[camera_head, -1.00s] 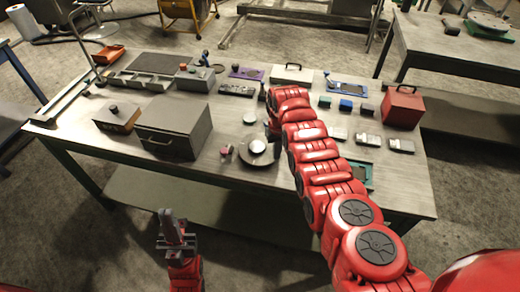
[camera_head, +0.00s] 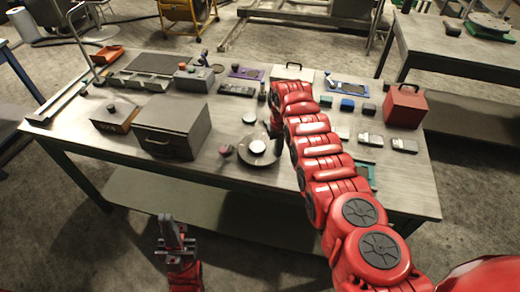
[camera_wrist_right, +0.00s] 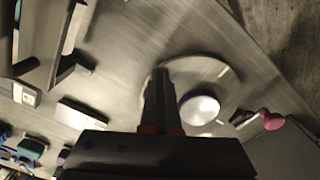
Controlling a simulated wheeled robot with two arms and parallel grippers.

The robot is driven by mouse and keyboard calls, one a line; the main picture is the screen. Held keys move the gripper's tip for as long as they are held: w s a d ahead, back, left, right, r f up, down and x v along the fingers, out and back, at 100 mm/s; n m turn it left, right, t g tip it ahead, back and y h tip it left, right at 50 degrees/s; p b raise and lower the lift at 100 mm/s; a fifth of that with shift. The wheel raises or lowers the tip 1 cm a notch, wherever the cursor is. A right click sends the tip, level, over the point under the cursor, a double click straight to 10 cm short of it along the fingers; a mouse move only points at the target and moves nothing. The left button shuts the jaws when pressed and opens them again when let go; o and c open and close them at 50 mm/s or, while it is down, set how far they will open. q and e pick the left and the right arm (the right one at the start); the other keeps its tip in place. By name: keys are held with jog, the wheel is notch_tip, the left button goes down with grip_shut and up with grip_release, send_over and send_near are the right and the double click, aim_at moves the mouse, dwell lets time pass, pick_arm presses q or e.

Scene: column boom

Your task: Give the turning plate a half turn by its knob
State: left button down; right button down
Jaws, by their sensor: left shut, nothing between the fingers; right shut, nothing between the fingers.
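The turning plate (camera_head: 246,158) is a grey disc low on the table, with a raised pale round cap (camera_head: 257,147) near its middle. In the right wrist view the plate (camera_wrist_right: 207,66) shows a pale mark near its rim and the bright cap (camera_wrist_right: 198,108). My right gripper (camera_head: 274,131) is shut and empty over the plate's right side. In the wrist view its fingers (camera_wrist_right: 160,75) point down over the plate beside the cap; I cannot tell if they touch it. I cannot make out a separate knob; the gripper may hide it. My left gripper (camera_head: 172,224) is shut and empty in front of the table.
A grey box with a handle (camera_head: 173,127) stands further left. A small pale disc (camera_head: 249,119) lies behind the plate. A red box (camera_head: 404,106) and several small blocks stand right of my right arm.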

jog(key=shift+f, duration=0.25)
jog(key=shift+f+b, duration=0.1)
jog(key=shift+b, duration=0.7)
jog(key=shift+w+d+b, duration=0.2)
jog(key=shift+w+b, duration=0.25)
jog(key=shift+b, duration=1.5)
jog(key=shift+r, duration=0.2)
